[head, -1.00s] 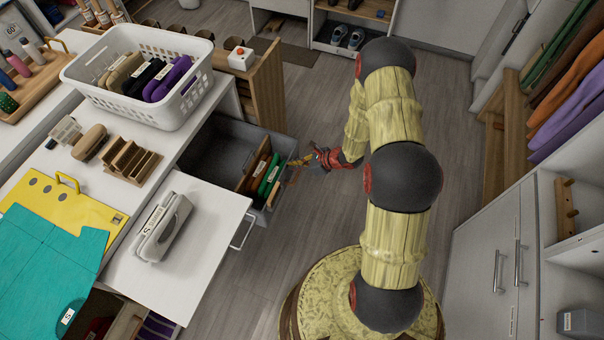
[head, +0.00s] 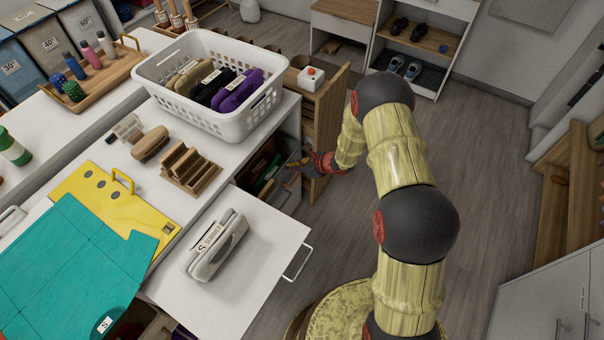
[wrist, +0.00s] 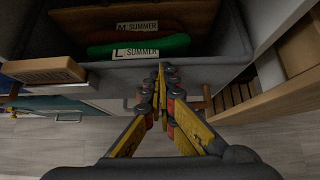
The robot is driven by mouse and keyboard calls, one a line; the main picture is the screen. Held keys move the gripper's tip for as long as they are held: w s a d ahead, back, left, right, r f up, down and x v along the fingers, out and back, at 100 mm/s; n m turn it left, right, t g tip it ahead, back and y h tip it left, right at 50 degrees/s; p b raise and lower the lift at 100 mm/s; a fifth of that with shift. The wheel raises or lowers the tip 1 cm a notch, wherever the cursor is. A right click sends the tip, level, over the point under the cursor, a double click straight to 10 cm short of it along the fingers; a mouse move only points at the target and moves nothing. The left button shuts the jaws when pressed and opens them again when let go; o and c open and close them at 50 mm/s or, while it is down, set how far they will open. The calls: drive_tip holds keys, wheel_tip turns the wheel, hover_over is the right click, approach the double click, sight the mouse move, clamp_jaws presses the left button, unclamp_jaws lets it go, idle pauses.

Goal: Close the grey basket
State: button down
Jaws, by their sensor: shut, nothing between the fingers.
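The grey basket (head: 285,190) is a pull-out bin under the white counter, left of my arm in the head view. Only a short front part sticks out; the counter and a white drawer hide the rest. In the wrist view its front wall (wrist: 215,72) runs across, with green and dark red folded items labelled "L SUMMER" and "M SUMMER" behind it. My gripper (head: 312,164) is at the basket's front; in the wrist view its shut, empty fingertips (wrist: 162,72) meet the front wall. Whether they touch it cannot be told for certain.
An open white drawer (head: 200,285) with a grey case (head: 216,245) on it juts out in front of the basket. A wooden open panel (head: 328,120) stands on the far side. A white laundry basket (head: 240,125) sits on the counter. Floor to the right is clear.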

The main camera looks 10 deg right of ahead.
drive_tip(key=shift+w+a+f, duration=0.15)
drive_tip(key=shift+w+a, duration=0.55)
drive_tip(key=shift+a, duration=0.15)
